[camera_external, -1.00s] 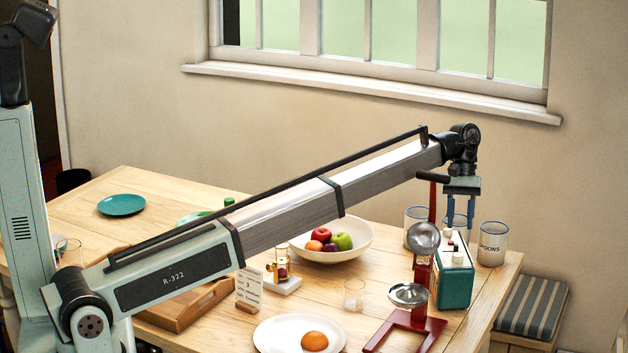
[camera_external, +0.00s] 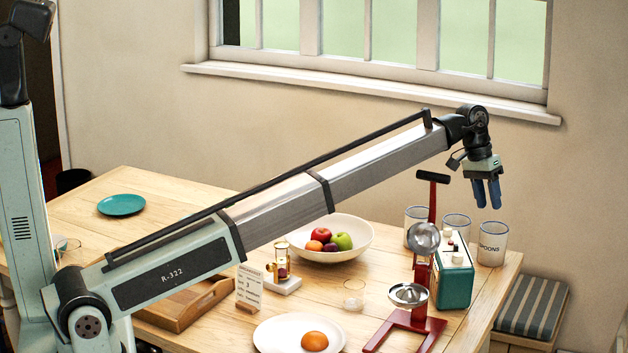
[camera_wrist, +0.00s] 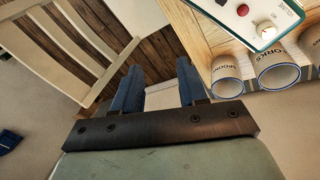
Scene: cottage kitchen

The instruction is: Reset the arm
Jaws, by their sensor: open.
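My gripper (camera_external: 487,194) is at the right in the external view, in the air above the table's right end, near the labelled jars. Its two blue fingers point down and look empty. In the wrist view my gripper (camera_wrist: 160,85) shows both blue fingers apart with nothing between them. Beyond the fingers are the floor and a pale seat. My arm reaches across the table from the left.
Below are labelled jars (camera_external: 492,244), a green box with knobs (camera_external: 454,279) and a red stand with metal pans (camera_external: 419,330). The table (camera_external: 385,270) also holds a fruit bowl (camera_external: 362,246), a white plate (camera_external: 270,340) and a wooden tray (camera_external: 205,308). A chair (camera_wrist: 50,45) shows in the wrist view.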

